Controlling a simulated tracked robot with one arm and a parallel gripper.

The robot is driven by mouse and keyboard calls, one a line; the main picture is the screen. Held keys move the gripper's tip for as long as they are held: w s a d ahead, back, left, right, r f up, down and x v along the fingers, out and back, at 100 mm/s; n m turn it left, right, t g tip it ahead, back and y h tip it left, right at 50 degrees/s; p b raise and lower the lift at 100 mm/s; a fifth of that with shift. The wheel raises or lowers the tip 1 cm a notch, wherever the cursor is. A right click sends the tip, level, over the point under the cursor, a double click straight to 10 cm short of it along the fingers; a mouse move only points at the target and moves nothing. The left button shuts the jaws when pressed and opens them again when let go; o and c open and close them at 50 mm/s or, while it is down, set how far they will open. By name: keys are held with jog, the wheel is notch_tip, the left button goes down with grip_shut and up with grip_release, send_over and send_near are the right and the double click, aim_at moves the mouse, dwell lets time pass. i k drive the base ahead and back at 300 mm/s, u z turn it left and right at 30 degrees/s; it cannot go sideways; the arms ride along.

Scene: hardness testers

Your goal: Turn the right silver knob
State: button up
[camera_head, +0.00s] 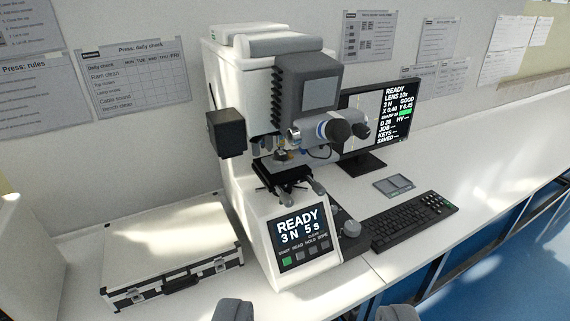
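A white and grey hardness tester (228,85) stands on the bench, with a small dark stage (284,172) under its lenses. A small silver-grey knob (318,187) sticks out at the right front of the stage. Another silver-grey knob (352,229) stands on a dark box (345,245) right of the tester's front panel. I cannot tell which one the task means. My gripper (315,311) shows only as two grey fingertips at the bottom edge. They are wide apart, with nothing seen between them, and well short of the knobs.
A dark front panel (297,238) reads READY, 3 N, 5 s, with buttons below. A monitor (386,115), keyboard (414,220) and small grey pad (393,186) stand to the right. A silver case (172,255) lies on the left.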

aim_at(317, 187)
jog(key=u, duration=0.1)
jog(key=i, duration=1)
jog(key=z, duration=0.1)
